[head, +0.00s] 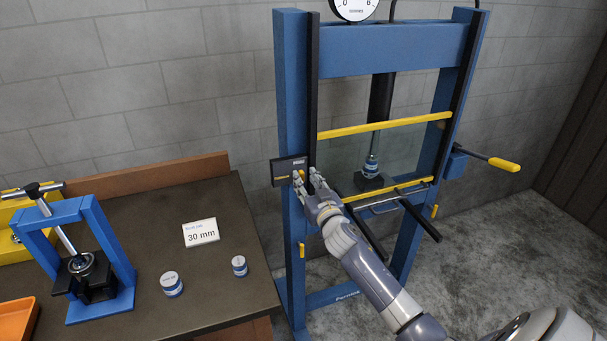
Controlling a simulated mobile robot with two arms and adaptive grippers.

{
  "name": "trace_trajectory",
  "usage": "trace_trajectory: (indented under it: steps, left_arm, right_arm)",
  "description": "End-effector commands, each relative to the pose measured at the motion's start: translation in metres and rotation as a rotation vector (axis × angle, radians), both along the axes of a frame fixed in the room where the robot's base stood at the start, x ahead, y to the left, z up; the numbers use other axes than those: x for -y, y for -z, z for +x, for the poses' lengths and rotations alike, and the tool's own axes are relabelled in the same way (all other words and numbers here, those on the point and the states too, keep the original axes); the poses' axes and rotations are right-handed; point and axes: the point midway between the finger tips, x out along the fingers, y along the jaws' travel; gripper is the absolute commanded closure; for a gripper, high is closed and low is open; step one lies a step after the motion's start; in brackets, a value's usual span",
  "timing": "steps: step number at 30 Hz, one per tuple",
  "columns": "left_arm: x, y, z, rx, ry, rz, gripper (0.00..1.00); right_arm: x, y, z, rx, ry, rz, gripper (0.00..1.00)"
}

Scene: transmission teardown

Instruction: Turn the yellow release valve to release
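The blue shop press (292,85) stands against the wall. A dark valve plate (280,167) with a small yellow mark is fixed to its left upright. A small yellow part, which looks like the release valve (300,174), shows at the plate's right side, partly hidden by my fingers. My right gripper (306,178) reaches up to it from the lower right. Its two fingers are apart, with the yellow part at or between their tips. I cannot tell whether they touch it. My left gripper is out of view.
A yellow-gripped pump handle (504,164) sticks out right of the press. A yellow-edged guard (385,125) spans the frame, with a ram and a small part behind it. The workbench (215,275) at left holds a small blue press (118,245), two small cylinders and a "30 mm" card (201,232).

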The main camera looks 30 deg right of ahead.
Motion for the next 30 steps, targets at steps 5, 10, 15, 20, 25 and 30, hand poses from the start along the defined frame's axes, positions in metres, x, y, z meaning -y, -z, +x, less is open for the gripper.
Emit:
trace_trajectory:
  steps: [5,10,15,20,25,30]
  left_arm:
    - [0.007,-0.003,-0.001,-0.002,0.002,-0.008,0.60]
    - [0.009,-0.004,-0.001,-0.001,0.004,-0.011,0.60]
    - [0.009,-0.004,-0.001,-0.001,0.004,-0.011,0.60]
    - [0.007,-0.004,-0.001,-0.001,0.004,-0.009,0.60]
    - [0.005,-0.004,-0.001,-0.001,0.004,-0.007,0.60]
    - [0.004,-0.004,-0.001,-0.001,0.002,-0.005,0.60]
  right_arm:
    - [0.005,-0.001,0.018,0.000,0.001,0.001,0.68]
    - [0.006,0.000,0.025,0.000,0.000,0.000,0.68]
    - [0.006,0.000,0.026,0.000,0.000,0.000,0.68]
    - [0.006,0.000,0.026,0.000,0.000,0.000,0.73]
    - [0.006,0.000,0.026,0.000,0.000,0.000,1.00]
    - [0.006,0.000,0.026,0.000,0.000,-0.001,1.00]
